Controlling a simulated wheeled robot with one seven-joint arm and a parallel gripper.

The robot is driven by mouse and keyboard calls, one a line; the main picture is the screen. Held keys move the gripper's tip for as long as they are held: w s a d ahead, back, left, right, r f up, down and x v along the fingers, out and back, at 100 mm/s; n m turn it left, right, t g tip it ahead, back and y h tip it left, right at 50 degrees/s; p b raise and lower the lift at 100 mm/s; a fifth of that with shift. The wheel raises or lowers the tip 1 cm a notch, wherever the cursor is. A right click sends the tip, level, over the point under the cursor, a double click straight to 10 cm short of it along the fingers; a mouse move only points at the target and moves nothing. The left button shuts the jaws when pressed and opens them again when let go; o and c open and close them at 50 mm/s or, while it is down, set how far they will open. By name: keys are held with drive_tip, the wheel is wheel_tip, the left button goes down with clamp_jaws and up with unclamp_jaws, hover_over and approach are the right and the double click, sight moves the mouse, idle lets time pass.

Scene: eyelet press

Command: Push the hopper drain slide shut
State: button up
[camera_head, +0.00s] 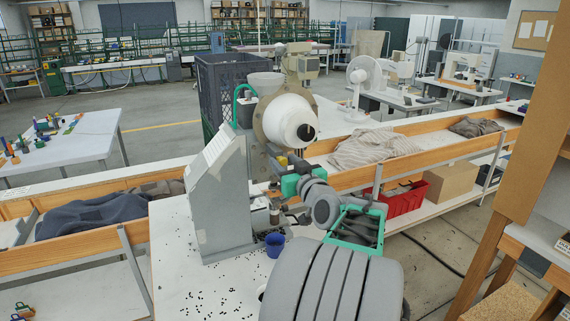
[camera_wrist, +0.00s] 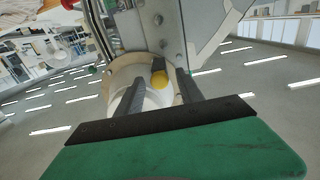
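The eyelet press has a grey housing (camera_head: 222,190) and a large white rounded drum (camera_head: 288,120), which looks like the hopper. The slide's own body is not clear.
A blue cup (camera_head: 275,244) stands at the press foot. Small dark eyelets (camera_head: 205,302) lie scattered on the white table. A dark crate (camera_head: 222,90) stands behind the press. A red bin (camera_head: 403,198) and a cardboard box (camera_head: 451,183) sit on a shelf to the right.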

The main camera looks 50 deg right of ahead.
drive_tip(key=shift+s+f, duration=0.1)
drive_tip(key=shift+s, duration=0.2)
drive_tip(key=b+v, duration=0.3)
drive_tip(key=v, duration=0.4)
drive_tip(key=shift+a, duration=0.15)
